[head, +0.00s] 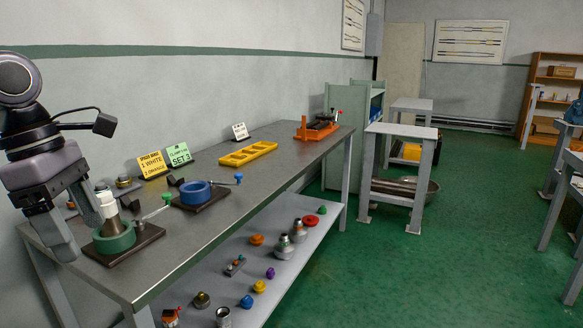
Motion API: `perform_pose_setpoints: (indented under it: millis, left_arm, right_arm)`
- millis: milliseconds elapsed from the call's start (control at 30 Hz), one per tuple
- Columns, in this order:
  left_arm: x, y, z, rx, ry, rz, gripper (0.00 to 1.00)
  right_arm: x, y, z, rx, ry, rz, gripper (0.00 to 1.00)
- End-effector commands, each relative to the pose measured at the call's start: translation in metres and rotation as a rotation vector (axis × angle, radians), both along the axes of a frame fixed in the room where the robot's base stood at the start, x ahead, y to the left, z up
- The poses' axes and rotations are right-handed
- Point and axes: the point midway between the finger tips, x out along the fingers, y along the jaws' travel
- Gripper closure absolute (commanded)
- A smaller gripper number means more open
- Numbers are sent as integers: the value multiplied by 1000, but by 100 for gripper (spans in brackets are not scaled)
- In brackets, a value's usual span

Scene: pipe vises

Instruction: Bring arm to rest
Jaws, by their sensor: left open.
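My left gripper (88,238) comes in from the left edge, pointing down over the near left part of the grey workbench (240,185). Its jaws are open. Its fingers are beside the green pipe vise (116,243), which has a green handle and a dark base. A pale pipe piece (108,207) stands upright in the green vise, close to the right finger. I cannot tell whether finger and pipe touch. My right gripper is not in view.
A blue vise (196,193) sits just behind the green one. Yellow (152,165) and green (178,154) sign cards, a yellow tray (248,154) and an orange vise (316,129) stand farther along. The lower shelf (287,262) holds several fittings.

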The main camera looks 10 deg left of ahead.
Motion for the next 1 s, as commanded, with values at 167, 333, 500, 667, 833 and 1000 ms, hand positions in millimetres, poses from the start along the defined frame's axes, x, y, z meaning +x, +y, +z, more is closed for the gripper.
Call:
perform_pose_setpoints:
  millis: [167,333,500,667,833,1000]
  left_arm:
    - [3,0,-21,-142,-2,78,26]
    - [11,-5,-54,-402,-2,249,26]
    - [19,-10,-89,-703,25,483,26]
    - [26,-12,-122,-989,82,751,26]
    - [30,-11,-160,-1267,173,1064,26]
    - [28,-9,-204,-1513,301,1401,26]
  right_arm:
    - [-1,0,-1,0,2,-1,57]
    - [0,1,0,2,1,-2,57]
    - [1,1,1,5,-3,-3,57]
    - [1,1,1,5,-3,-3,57]
    - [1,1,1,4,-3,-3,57]
    - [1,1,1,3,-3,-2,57]
